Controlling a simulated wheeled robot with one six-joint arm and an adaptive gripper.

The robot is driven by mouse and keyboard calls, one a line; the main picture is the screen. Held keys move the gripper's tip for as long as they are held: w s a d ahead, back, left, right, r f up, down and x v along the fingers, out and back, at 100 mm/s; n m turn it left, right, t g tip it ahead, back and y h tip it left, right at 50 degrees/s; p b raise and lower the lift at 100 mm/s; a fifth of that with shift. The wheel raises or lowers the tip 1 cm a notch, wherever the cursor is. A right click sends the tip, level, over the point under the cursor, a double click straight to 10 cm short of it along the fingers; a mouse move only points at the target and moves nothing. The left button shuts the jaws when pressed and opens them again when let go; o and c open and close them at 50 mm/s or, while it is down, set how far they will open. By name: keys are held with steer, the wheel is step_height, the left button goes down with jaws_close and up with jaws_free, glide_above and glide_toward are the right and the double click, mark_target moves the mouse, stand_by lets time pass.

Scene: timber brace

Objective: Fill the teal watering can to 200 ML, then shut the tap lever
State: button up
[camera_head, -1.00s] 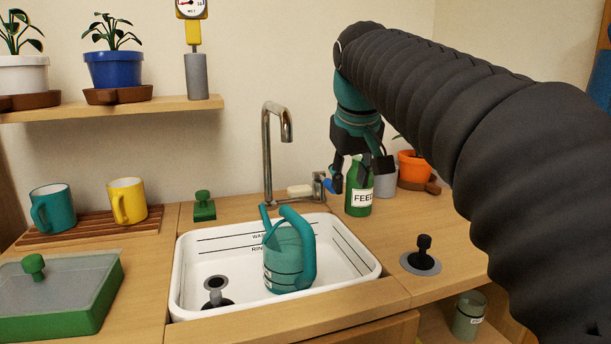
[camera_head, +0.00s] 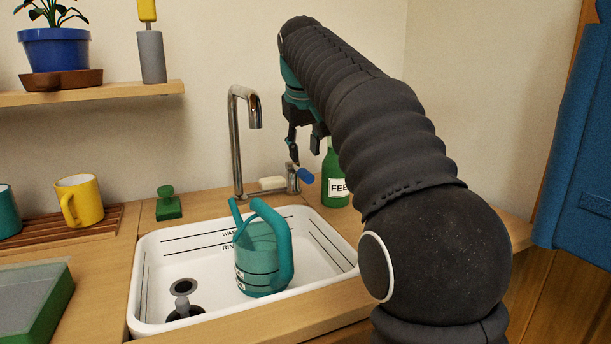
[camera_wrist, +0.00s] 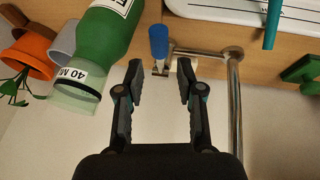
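The teal watering can (camera_head: 262,256) stands upright in the white sink, to the front right of the tap spout; its level inside cannot be told. The chrome tap (camera_head: 236,150) rises behind the sink, its spout above and behind the can, with no stream visible. The blue tap lever (camera_head: 306,176) sticks out at the right of the tap base, and also shows in the wrist view (camera_wrist: 158,42). My gripper (camera_head: 306,148) is above and just behind the lever. In the wrist view my gripper (camera_wrist: 160,82) is open and empty, its fingertips apart from the lever.
The green feed bottle (camera_head: 336,184) stands close right of the lever, and looms left in the wrist view. A soap bar (camera_head: 272,183) lies by the tap base. The white sink (camera_head: 148,290) holds a dark plug (camera_head: 184,306).

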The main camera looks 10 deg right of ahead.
mark_target(305, 171)
steer(key=b+x, duration=0.1)
steer(key=x, duration=0.5)
steer(key=shift+w+d+f, duration=0.1)
steer(key=shift+w+f, duration=0.1)
steer(key=shift+f, duration=0.2)
steer(key=shift+c, duration=0.2)
jaws_close()
